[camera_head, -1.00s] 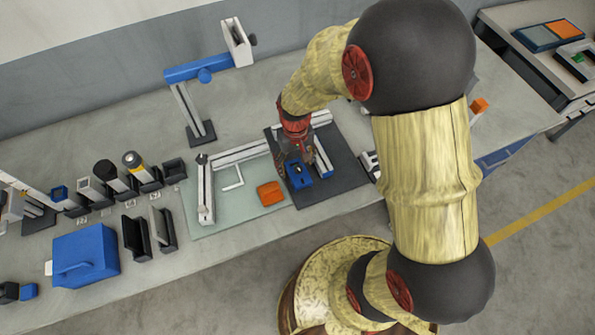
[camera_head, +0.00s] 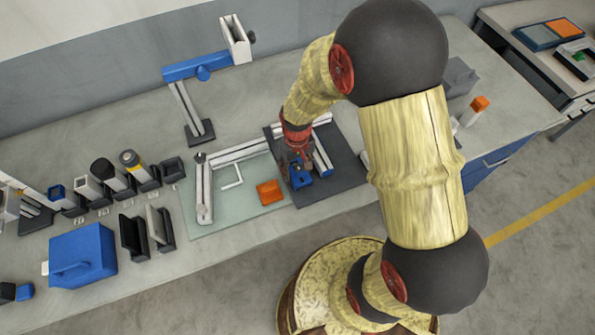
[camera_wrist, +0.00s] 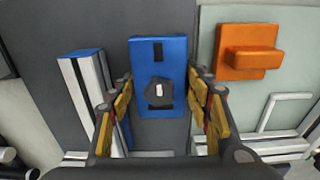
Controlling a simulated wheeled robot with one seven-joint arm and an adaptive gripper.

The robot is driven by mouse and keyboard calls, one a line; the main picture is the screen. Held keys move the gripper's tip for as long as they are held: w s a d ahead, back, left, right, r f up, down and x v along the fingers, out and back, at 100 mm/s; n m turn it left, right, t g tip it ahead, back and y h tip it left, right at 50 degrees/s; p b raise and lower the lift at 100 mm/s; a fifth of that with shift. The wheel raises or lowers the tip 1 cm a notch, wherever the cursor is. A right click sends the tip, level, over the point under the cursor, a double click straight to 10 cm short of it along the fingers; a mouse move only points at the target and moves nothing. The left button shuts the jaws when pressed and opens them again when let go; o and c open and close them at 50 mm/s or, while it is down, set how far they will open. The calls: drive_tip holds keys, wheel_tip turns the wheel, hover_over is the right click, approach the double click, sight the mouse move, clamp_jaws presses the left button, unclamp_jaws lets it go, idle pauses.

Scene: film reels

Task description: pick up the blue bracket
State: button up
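The blue bracket (camera_wrist: 172,55) is a flat blue plate with a dark slot and a dark round knob with a pale centre. It lies on the dark mat (camera_head: 345,170) at the mat's front left in the head view, where its blue part (camera_head: 302,180) shows below my gripper (camera_head: 298,168). In the wrist view my gripper (camera_wrist: 160,88) is open, with one finger on each side of the bracket. Narrow gaps seem to remain between the fingertips and the bracket's sides; I cannot tell whether either touches.
An orange block (camera_head: 270,192) lies on the pale green mat (camera_head: 235,215) just left of the bracket. A pale rail with a blue end (camera_wrist: 84,72) stands close beside the left finger in the wrist view. A blue-armed stand (camera_head: 197,73) is at the back.

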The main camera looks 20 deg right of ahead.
drive_tip(key=c, duration=1)
drive_tip(key=shift+o, duration=0.2)
